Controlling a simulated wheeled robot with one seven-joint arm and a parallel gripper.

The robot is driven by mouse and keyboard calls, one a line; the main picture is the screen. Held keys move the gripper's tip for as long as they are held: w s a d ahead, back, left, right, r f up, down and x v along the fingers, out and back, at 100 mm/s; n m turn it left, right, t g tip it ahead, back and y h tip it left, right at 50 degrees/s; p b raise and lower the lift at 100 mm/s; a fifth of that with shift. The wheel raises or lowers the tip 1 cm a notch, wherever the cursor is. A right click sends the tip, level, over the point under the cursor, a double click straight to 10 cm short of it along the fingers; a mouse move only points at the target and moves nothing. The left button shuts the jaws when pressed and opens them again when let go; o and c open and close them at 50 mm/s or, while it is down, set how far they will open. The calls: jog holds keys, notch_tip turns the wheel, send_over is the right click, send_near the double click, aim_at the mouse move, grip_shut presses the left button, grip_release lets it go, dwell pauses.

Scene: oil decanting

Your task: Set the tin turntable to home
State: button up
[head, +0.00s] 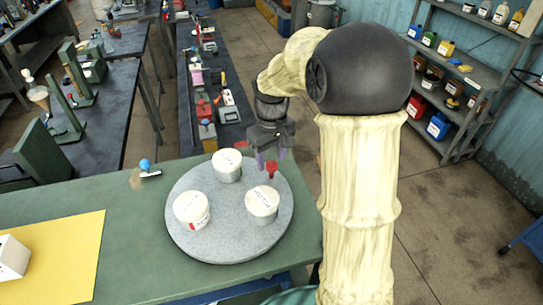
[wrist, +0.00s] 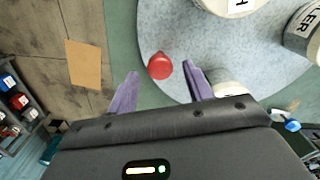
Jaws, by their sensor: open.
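The tin turntable (head: 228,236) is a round, speckled grey disc on the green bench. Three white tins stand on it: one at the back (head: 227,166), one at the left (head: 191,210) and one at the right (head: 262,203). A red knob (head: 271,168) sits near the disc's back-right rim. My gripper (head: 268,160), with purple fingers, is open and points down over that rim. In the wrist view, the knob (wrist: 159,66) shows between the open fingertips (wrist: 160,74); I cannot tell whether they touch it. The turntable (wrist: 165,28) is partly cut off there.
A yellow mat (head: 60,262) with a white box (head: 12,257) lies at the bench's left. A small blue-topped item (head: 145,165) lies left of the turntable. My arm covers the area to the right. Shelves with bottles (head: 465,75) stand at the far right.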

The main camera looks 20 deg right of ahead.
jog(key=shift+f, duration=0.75)
grip_shut()
jog(key=shift+s, duration=0.15)
